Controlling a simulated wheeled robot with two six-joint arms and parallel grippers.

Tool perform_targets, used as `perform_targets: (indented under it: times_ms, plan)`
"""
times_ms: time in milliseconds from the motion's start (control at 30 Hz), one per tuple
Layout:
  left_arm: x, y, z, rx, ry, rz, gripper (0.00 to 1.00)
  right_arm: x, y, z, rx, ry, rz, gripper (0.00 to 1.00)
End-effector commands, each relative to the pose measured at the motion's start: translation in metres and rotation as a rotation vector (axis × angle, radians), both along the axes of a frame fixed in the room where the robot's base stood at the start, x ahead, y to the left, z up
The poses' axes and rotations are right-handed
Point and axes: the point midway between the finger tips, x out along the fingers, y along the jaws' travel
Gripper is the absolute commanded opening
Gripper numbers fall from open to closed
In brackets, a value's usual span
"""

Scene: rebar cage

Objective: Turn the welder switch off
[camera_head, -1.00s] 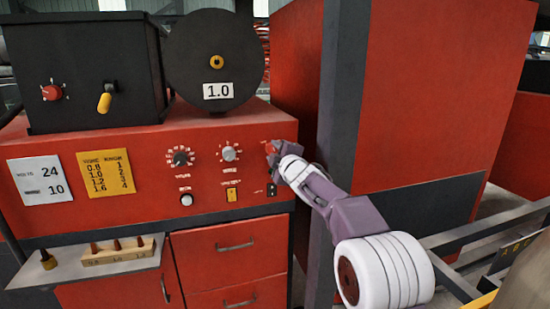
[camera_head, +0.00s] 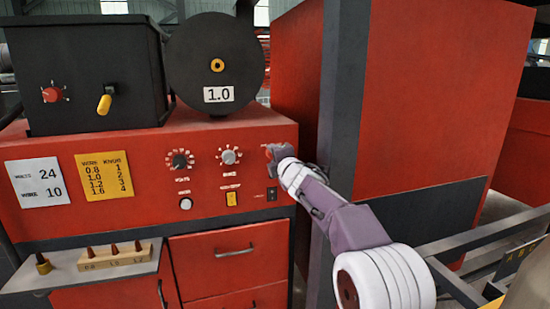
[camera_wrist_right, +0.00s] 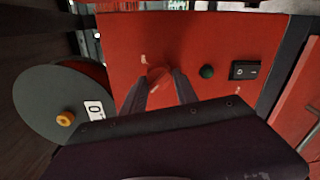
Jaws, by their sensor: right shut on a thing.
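The knob's setting is not readable. My left gripper is out of view.
Two dials (camera_head: 180,159) (camera_head: 229,156) and a yellow switch (camera_head: 231,199) are left of my gripper. A wire spool (camera_head: 216,90) and a black box (camera_head: 95,85) stand on top. A dark post (camera_head: 345,100) rises close to my right arm.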

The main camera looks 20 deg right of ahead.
Motion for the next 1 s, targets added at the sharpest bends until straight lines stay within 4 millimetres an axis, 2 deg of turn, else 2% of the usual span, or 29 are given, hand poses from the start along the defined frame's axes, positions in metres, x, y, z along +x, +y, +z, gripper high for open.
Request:
perform_targets:
  times_ms: [33,367,400,433,767,867,1000]
  plan:
    - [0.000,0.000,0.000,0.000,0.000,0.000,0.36,-0.001,0.000,0.005,-0.005,-0.010,0.001,0.00]
    - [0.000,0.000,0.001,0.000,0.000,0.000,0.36,-0.001,0.000,0.006,-0.006,-0.011,0.002,0.00]
    - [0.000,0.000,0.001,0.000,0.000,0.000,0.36,-0.001,0.000,0.006,-0.006,-0.011,0.002,0.46]
    - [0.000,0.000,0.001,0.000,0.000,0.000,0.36,-0.001,0.000,0.006,-0.005,-0.011,0.002,0.55]
    - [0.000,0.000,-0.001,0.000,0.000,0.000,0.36,-0.001,0.000,0.002,-0.003,-0.004,0.000,0.56]
    - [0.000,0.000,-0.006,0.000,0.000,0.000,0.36,-0.010,0.000,0.001,-0.003,-0.005,0.000,0.56]
    - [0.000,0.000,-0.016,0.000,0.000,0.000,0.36,-0.037,-0.001,0.002,-0.004,-0.006,0.000,0.56]
